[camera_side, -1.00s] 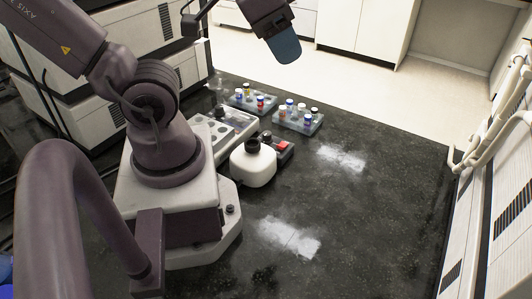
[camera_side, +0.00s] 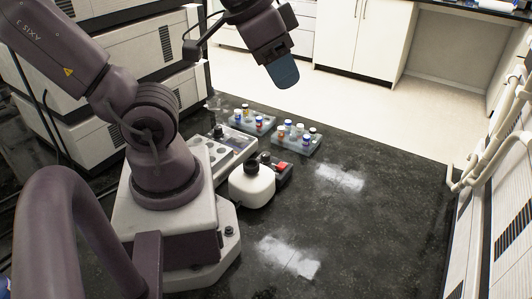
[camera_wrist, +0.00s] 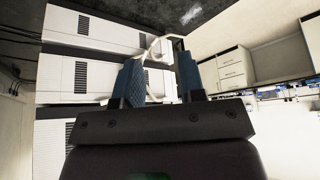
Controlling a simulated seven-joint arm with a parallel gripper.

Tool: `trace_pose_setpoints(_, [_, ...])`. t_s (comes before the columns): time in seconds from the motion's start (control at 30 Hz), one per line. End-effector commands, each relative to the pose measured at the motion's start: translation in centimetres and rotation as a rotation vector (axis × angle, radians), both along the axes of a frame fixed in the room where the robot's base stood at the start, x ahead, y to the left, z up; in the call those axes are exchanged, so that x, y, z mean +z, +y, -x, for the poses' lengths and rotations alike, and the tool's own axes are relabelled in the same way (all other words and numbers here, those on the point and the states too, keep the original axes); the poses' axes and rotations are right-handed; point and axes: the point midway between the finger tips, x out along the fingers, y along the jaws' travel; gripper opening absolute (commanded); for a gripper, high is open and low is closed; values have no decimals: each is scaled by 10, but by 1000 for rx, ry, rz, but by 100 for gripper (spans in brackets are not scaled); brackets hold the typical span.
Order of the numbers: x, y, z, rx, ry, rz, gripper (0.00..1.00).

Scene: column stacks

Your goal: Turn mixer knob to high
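A small white rounded device (camera_side: 252,184) with a black round top (camera_side: 250,166) stands on the dark bench, right of my base. It may be the mixer; no knob or knob setting can be made out. A dark box with a red part (camera_side: 281,166) sits just behind it. My gripper (camera_side: 283,72) is high above the far side of the bench, well apart from these devices. In the wrist view its two blue fingers (camera_wrist: 160,82) stand apart with nothing held between them. The wrist view does not show the device.
A light tray with round wells (camera_side: 222,150) lies beside my base. Two racks of capped vials stand behind, one left (camera_side: 251,124) and one right (camera_side: 296,142). White instruments line the left and right sides. The bench's right part is clear except for white patches (camera_side: 340,178).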

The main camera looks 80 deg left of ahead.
Motion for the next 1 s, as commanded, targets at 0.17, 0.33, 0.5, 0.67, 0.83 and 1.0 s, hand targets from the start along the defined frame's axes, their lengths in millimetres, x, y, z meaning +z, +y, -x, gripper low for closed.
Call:
trace_pose_setpoints(0.17, [-35,17,-11,89,177,77,37])
trace_pose_setpoints(0.33, [-82,48,-25,447,364,256,37])
trace_pose_setpoints(0.5, [-132,91,-28,1033,489,390,37])
trace_pose_setpoints(0.67, [-174,146,-18,1749,463,441,37])
trace_pose_setpoints(0.83, [-184,185,-14,2309,272,519,37])
trace_pose_setpoints(1.0, [-182,190,-20,2519,173,603,37])
